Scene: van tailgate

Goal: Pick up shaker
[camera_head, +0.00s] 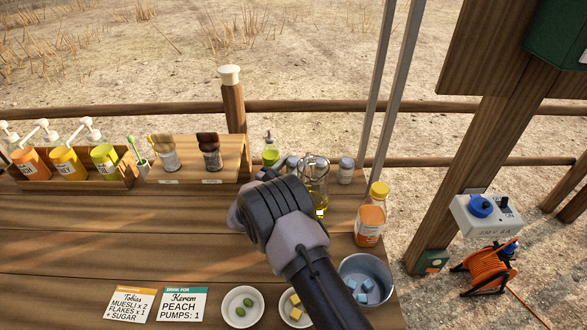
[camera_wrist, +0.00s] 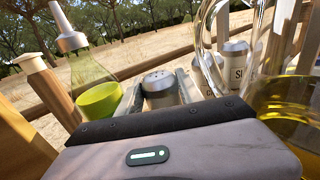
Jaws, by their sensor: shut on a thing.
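In the wrist view, a shaker (camera_wrist: 159,84) with a pierced metal lid stands between the pale fingers of my gripper (camera_wrist: 158,98), which is shut on it. Its lower part is hidden by the gripper body, so I cannot tell whether it touches the table. Two other metal-topped shakers stand to the right, one labelled with an S (camera_wrist: 237,62) and one partly hidden (camera_wrist: 208,75). One shaker (camera_head: 346,168) shows at the right of the glass jug.
A glass jug of yellow liquid (camera_head: 314,183) stands close right of my gripper. A green-based bottle (camera_head: 270,154) is at its left. A juice bottle (camera_head: 370,218), a metal bucket (camera_head: 387,272) and small bowls (camera_head: 232,294) are nearer. The table's left middle (camera_head: 110,235) is clear.

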